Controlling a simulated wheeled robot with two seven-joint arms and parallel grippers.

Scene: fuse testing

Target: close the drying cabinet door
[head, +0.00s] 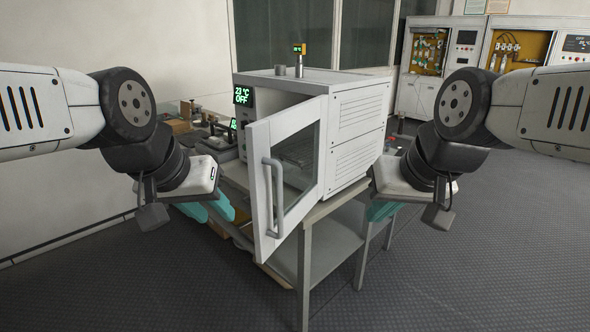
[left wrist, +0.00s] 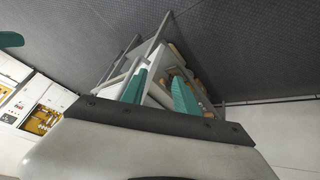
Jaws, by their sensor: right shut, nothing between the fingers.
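The drying cabinet (head: 355,120) is a white box on a table. Its white door (head: 262,200) stands open, swung out from the cabinet front towards me, with a glass window and a grey vertical handle (head: 271,195). A dim interior shows behind the door. My left gripper (head: 214,210) is left of the door, apart from the handle; its teal fingers are spread and empty, as the left wrist view (left wrist: 158,92) also shows. My right gripper (head: 381,211) is right of the door, beside the cabinet's right side, shut and empty.
The grey metal table (head: 335,208) has legs and a lower shelf below the door. Small items and boxes (head: 190,120) lie on a surface at the left. A display (head: 242,97) reads 23 °C OFF. Test cabinets (head: 440,70) stand at the back right. The floor in front is clear.

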